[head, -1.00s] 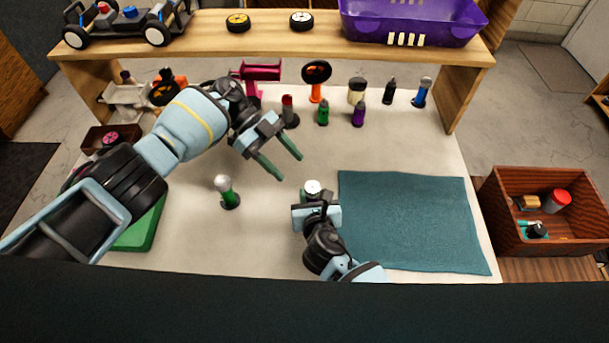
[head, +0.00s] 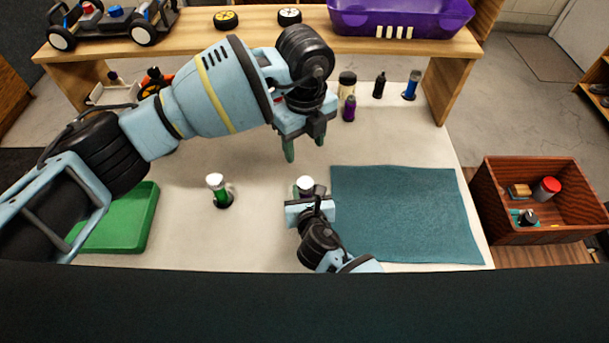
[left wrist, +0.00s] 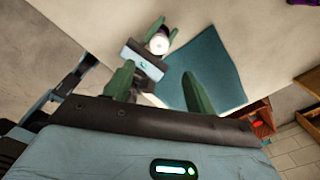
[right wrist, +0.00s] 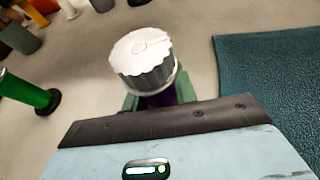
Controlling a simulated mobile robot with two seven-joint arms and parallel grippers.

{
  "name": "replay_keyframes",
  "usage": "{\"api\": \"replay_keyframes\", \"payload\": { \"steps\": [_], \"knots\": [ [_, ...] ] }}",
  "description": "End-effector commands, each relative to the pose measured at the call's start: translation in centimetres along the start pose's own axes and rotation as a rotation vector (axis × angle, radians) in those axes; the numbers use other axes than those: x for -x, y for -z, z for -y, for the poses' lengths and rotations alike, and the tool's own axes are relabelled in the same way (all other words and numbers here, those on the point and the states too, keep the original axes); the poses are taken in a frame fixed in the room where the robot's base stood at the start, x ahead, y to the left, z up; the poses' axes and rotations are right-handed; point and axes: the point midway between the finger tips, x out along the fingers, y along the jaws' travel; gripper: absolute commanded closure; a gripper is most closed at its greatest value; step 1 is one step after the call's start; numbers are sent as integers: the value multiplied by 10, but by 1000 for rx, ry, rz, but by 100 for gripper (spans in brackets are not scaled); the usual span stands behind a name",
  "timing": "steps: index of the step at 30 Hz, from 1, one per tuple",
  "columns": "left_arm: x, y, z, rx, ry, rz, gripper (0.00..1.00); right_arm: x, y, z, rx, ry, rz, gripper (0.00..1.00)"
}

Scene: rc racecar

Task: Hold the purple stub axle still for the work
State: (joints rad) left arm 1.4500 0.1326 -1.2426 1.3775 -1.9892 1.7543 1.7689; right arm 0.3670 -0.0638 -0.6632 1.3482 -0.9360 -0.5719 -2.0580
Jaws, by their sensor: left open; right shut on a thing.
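A white ridged cap (right wrist: 143,60) sits on a purple body (right wrist: 160,98), which I take to be the purple stub axle, upright in my right gripper. My right gripper (head: 307,195) is shut around the purple part, below the cap. The cap's white top also shows in the head view (head: 305,184) and the left wrist view (left wrist: 158,43). The lower end of the axle is hidden. My left gripper (head: 304,148) is open and empty, fingers pointing down, above and behind the cap. Its two green fingers (left wrist: 160,88) are apart from it.
A green stand with a white top (head: 218,190) is left of my right gripper. A teal mat (head: 405,215) lies to the right. A green tray (head: 125,222) lies at left. Small bottles, including a purple one (head: 349,108), stand at the back under the wooden shelf (head: 255,35).

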Motion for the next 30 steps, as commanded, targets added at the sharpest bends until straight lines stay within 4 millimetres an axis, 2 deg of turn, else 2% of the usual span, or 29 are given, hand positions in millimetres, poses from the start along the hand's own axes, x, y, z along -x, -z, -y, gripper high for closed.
{"api": "replay_keyframes", "payload": {
  "steps": [5,8,24,30],
  "knots": [
    [-2,0,0,0,-1,1,45,0,0,0,0,0,0,97],
    [-10,0,0,0,-3,-1,45,0,0,0,0,0,0,97],
    [-99,1,-1,0,-3,-2,45,0,0,0,0,0,0,97],
    [-116,0,0,1,-1,-2,45,0,0,0,0,0,-1,97]
  ]
}}
